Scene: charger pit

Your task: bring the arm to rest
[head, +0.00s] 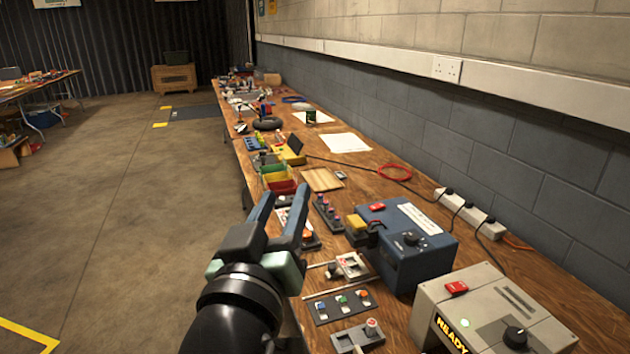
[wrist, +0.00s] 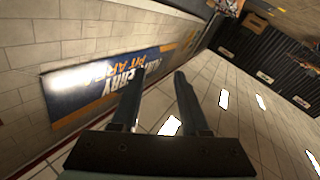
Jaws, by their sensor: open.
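My gripper (head: 279,208) is in the lower middle of the head view, raised at the near left edge of the workbench (head: 386,172). Its two blue-grey fingers point up and away, spread apart with nothing between them. In the wrist view my gripper (wrist: 155,100) is also open and empty. Behind the fingers there are only a pale block wall, a blue and orange banner (wrist: 110,85) and a ceiling with bright lights. My gripper hides a part of the bench's near left edge.
A blue box (head: 425,262) with a red switch and a grey charger (head: 490,318) with a green light stand on the bench at right. Coloured bins (head: 279,180), a wooden board (head: 321,180) and small parts lie beyond.

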